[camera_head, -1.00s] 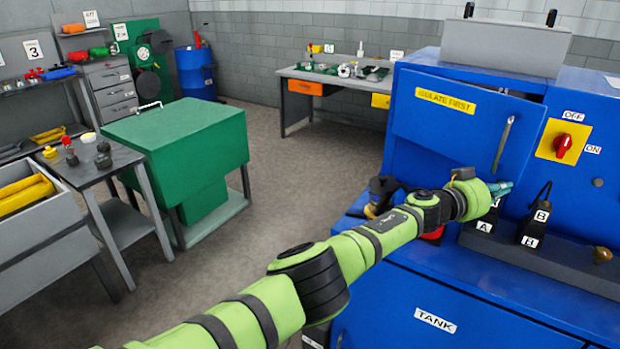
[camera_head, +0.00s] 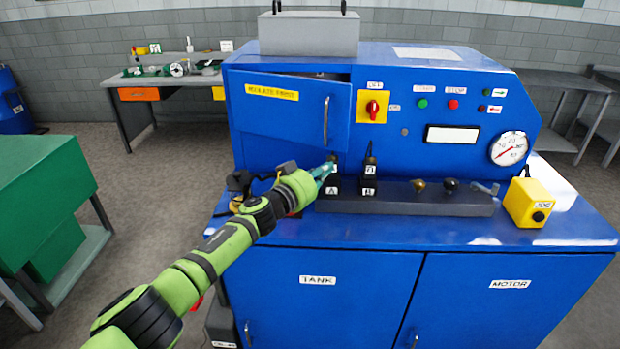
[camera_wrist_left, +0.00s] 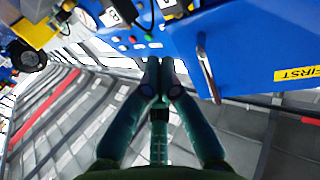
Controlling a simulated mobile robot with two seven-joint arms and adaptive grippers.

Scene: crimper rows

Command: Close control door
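The control door (camera_head: 275,115) is the blue panel with a yellow "ISOLATE FIRST" label and an upright silver handle (camera_head: 326,122) near its right edge. It stands ajar, with a dark gap along its top. My left gripper (camera_head: 325,171) is in front of the machine, just below the door's lower right corner. My right gripper is out of view.
Black switches marked A (camera_head: 331,188) and B (camera_head: 368,186) stand on a dark ledge (camera_head: 430,205) close to the gripper. A red rotary switch (camera_head: 373,107) is right of the door. A yellow jog box (camera_head: 530,202) and gauge (camera_head: 509,148) are farther right.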

